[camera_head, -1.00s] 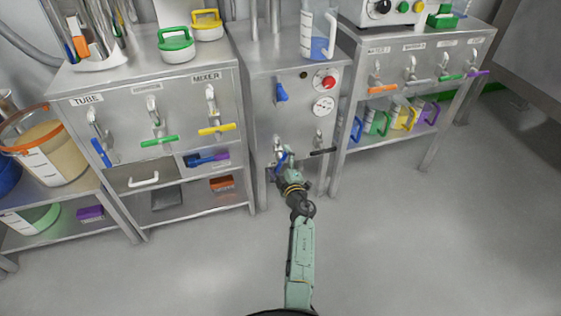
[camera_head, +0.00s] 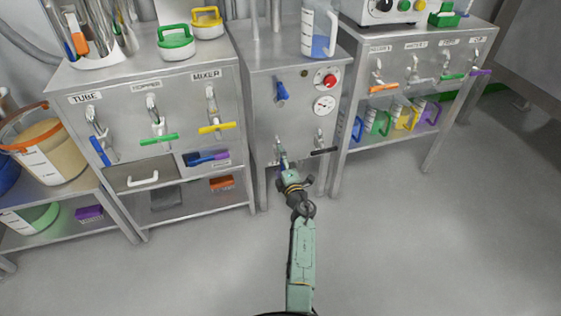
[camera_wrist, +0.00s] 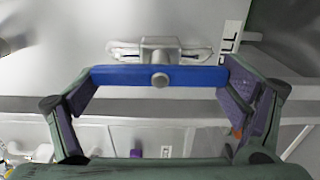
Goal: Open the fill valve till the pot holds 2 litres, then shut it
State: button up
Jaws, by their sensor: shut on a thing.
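The fill valve's blue bar handle (camera_wrist: 190,77) lies level across the wrist view on a metal valve body (camera_wrist: 158,48). Beside it is a white label (camera_wrist: 230,45) of which "ILL" is readable. My gripper (camera_wrist: 160,88) is shut on the handle, one finger at each end of it. In the head view my gripper (camera_head: 282,160) is at the lower front of the middle steel cabinet (camera_head: 262,125) and mostly hides the handle. A clear jug (camera_head: 319,32) with blue at its bottom stands on this cabinet; I cannot tell if it is the pot.
A second blue lever (camera_head: 281,91), a red button (camera_head: 330,80) and a round dial (camera_head: 324,105) sit above my gripper. A black-handled valve (camera_head: 323,151) is close on its right. Cabinets with coloured valves flank both sides. The floor (camera_head: 400,250) is clear.

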jog(key=o, duration=0.9)
jog(key=shift+c, duration=0.2)
